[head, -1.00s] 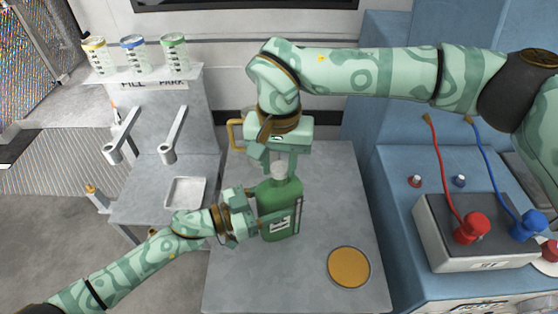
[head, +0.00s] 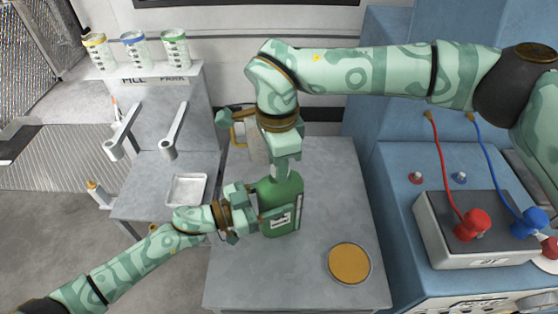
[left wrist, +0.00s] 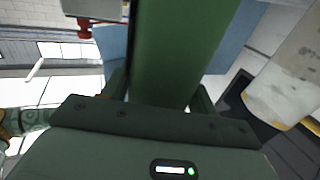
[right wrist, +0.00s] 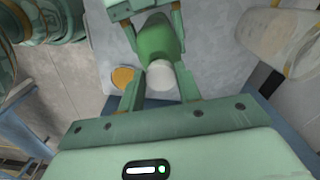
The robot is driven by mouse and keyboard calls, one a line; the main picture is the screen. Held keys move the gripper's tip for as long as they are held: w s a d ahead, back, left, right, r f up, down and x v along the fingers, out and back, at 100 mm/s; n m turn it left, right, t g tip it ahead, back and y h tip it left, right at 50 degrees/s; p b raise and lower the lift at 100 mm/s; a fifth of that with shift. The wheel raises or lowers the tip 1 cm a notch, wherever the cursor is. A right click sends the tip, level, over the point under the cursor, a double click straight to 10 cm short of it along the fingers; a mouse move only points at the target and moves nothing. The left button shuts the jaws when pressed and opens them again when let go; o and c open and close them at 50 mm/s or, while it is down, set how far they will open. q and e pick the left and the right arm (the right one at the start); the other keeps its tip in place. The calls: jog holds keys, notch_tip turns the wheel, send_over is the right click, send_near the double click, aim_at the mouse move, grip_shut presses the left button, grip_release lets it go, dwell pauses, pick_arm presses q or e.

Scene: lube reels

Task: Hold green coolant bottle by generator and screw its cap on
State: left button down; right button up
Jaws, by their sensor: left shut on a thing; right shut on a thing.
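The green coolant bottle (head: 284,188) stands upright on the grey bench (head: 325,180). My left gripper (head: 262,214) is shut around its body from the left; the bottle's green side also fills the middle of the left wrist view (left wrist: 183,50). My right gripper (head: 284,168) points down over the bottle's top. In the right wrist view the white cap (right wrist: 160,76) is between its fingers, over the green bottle (right wrist: 154,40). The right gripper hides the cap in the head view. I cannot tell how far the cap is seated on the neck.
A pale jug (head: 256,148) with a yellow handle stands behind the bottle. An orange round disc (head: 349,262) lies at the bench's front right. A metal tray (head: 186,189) and a rack with several jars (head: 134,48) are left. A battery (head: 470,240) with red and blue clamps is right.

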jog(key=m, duration=0.6)
jog(key=shift+w+m, duration=0.15)
jog(key=shift+m, duration=0.15)
jog(key=m, duration=0.6)
jog(key=shift+w, duration=0.15)
jog(key=m, duration=0.6)
jog(key=shift+w+d+m, duration=0.1)
jog(key=shift+d+m, duration=0.1)
jog(key=shift+m, duration=0.1)
jog(key=m, duration=0.3)
jog(key=shift+m, duration=0.4)
jog(key=o, duration=1)
jog(key=shift+c, duration=0.2)
jog(key=shift+r, duration=2.2)
